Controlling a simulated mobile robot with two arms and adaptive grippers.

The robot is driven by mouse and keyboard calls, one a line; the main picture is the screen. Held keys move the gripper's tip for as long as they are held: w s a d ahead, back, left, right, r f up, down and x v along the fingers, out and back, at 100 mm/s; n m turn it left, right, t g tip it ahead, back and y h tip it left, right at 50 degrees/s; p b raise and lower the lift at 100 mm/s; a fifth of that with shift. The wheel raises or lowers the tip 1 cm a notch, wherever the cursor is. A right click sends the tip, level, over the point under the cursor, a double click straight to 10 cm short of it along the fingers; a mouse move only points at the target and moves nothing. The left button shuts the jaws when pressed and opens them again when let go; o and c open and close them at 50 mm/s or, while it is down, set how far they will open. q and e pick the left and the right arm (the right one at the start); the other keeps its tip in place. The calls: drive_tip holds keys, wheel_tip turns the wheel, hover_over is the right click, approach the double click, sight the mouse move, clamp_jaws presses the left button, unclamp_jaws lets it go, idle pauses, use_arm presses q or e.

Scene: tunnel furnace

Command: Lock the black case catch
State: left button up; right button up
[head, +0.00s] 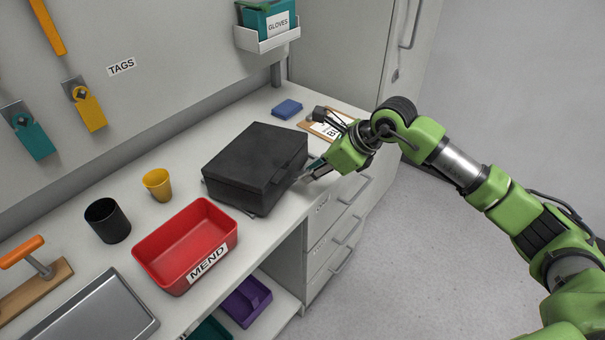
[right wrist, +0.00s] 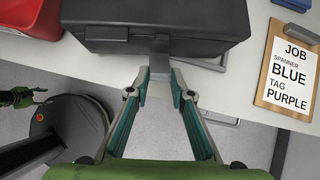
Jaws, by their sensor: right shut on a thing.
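The black case (head: 255,158) sits on the bench with its lid down, and its front edge also shows in the right wrist view (right wrist: 110,38). The dark catch (right wrist: 160,62) hangs at the middle of the case front. My right gripper (head: 312,172) is at that front side. Whether the catch is fastened cannot be told. A small green and black part at the left of the right wrist view looks like my left gripper (right wrist: 24,97); its jaws are unclear.
A red MEND bin (head: 170,258), a yellow cup (head: 158,186) and a black cup (head: 107,222) stand left of the case. A blue block (head: 287,109) and a clipboard (right wrist: 290,75) lie near it. Drawers with handles (head: 350,228) are below the bench edge.

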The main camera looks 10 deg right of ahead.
sight(291, 163)
drive_tip(key=shift+w+a+r+g+h+p, duration=0.15)
drive_tip(key=shift+a+r+g+h+p, duration=0.1)
drive_tip(key=shift+r+p, duration=0.35)
drive_tip(key=shift+w+a+r+g+h+p, duration=0.1)
drive_tip(key=shift+w+r+g+h+p, duration=0.15)
drive_tip(key=shift+p, duration=0.6)
drive_tip(key=shift+w+a+r+g+h+p, duration=0.1)
drive_tip(key=shift+a+r+g+h+p, duration=0.15)
drive_tip(key=shift+r+p, duration=0.35)
drive_tip(key=shift+w+a+r+g+h+p, duration=0.25)
drive_tip(key=shift+w+a+h+p, duration=0.15)
drive_tip(key=shift+p, duration=0.5)
drive_tip(key=shift+w+a+g+h+p, duration=0.4)
drive_tip(key=shift+w+a+h+p, duration=0.05)
drive_tip(key=shift+a+h, duration=0.1)
drive_tip(key=shift+w+a+g+h, duration=0.35)
drive_tip(key=shift+a+g+h, duration=0.15)
drive_tip(key=shift+a+h, duration=0.1)
drive_tip(key=shift+d, duration=0.1)
